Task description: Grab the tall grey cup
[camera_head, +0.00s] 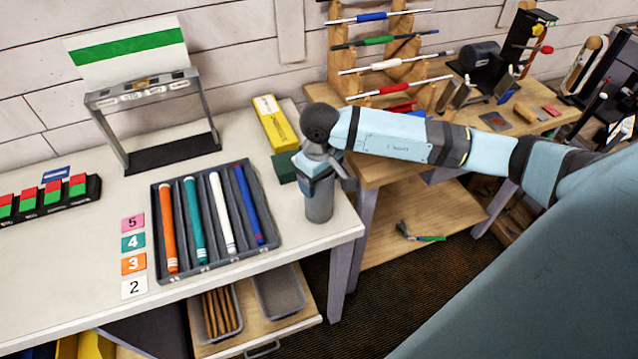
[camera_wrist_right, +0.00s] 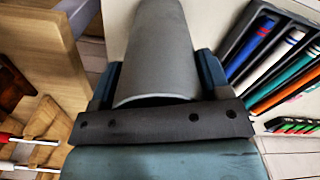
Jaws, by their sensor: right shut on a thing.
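The tall grey cup (camera_head: 319,204) stands upright near the right end of the white table in the head view. It fills the upper middle of the right wrist view (camera_wrist_right: 160,45). My right gripper (camera_head: 318,178) is around the cup's upper part, shut on it, with one finger on each side. In the right wrist view the two dark fingers (camera_wrist_right: 160,82) flank the cup. The cup's rim is partly hidden by the gripper in the head view. My left gripper is in neither view.
A dark tray (camera_head: 163,272) with several coloured grips lies left of the cup. A yellow box (camera_head: 275,124) and a dark green block (camera_head: 284,167) are behind it. The table's right edge is close. A wooden bench (camera_head: 385,165) with a club rack stands to the right.

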